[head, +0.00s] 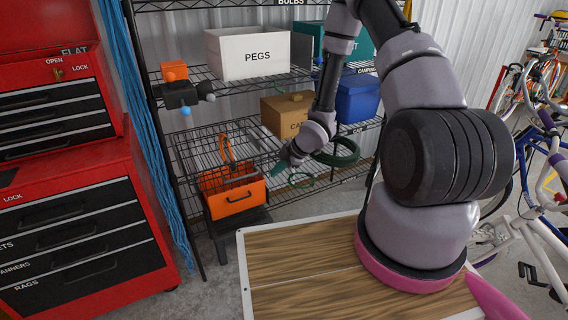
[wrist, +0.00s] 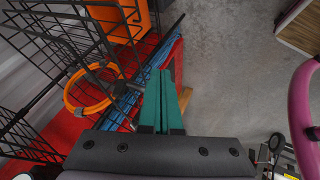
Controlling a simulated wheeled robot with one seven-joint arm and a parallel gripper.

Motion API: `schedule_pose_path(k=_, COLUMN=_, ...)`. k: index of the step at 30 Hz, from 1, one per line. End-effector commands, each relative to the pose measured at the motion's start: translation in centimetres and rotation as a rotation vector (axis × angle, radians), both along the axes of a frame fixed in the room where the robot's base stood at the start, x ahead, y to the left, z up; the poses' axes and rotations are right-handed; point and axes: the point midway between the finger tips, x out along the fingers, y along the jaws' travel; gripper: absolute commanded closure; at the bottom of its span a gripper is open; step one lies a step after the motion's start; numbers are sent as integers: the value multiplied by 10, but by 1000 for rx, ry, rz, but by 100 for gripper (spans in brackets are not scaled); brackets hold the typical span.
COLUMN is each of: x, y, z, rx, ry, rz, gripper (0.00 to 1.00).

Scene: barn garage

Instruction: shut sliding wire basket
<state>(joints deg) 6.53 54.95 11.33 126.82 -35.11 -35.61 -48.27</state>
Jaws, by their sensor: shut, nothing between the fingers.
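The black wire basket (head: 192,152) juts forward from the left part of the lower wire shelf. In the wrist view its dark wires (wrist: 62,42) fill the upper left. My gripper (head: 280,167) is at the basket's right side in the head view, fingers pointing down and left. In the wrist view, its green fingers (wrist: 161,100) are pressed together and empty, to the right of the wires. I cannot tell whether they touch the basket.
An orange box (head: 237,199) is at the basket's front, above a dark stand (head: 240,222). A red tool chest (head: 75,215) stands left, beside blue hanging cords (head: 150,130). A wooden-topped surface (head: 300,262) is in front; bicycles stand right. Concrete floor (wrist: 225,60) is open in the wrist view.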

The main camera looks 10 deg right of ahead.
Motion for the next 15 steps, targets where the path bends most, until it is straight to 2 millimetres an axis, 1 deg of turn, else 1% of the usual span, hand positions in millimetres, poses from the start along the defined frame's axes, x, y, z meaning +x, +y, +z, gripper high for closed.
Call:
schedule_pose_path(k=1, x=3, y=6, z=-9, rx=1, ry=1, rz=2, gripper=100)
schedule_pose_path(k=2, x=5, y=9, z=-14, rx=0, ry=1, rz=2, gripper=100)
schedule_pose_path(k=3, x=12, y=11, z=-15, rx=1, ry=-4, rz=1, gripper=100)
schedule_pose_path(k=6, x=28, y=14, z=-13, rx=1, ry=-4, rz=0, gripper=100)
schedule_pose_path(k=9, x=37, y=17, z=-13, rx=1, ry=-2, rz=0, gripper=100)
schedule_pose_path(k=15, x=45, y=19, z=-13, rx=0, ry=-1, rz=0, gripper=100)
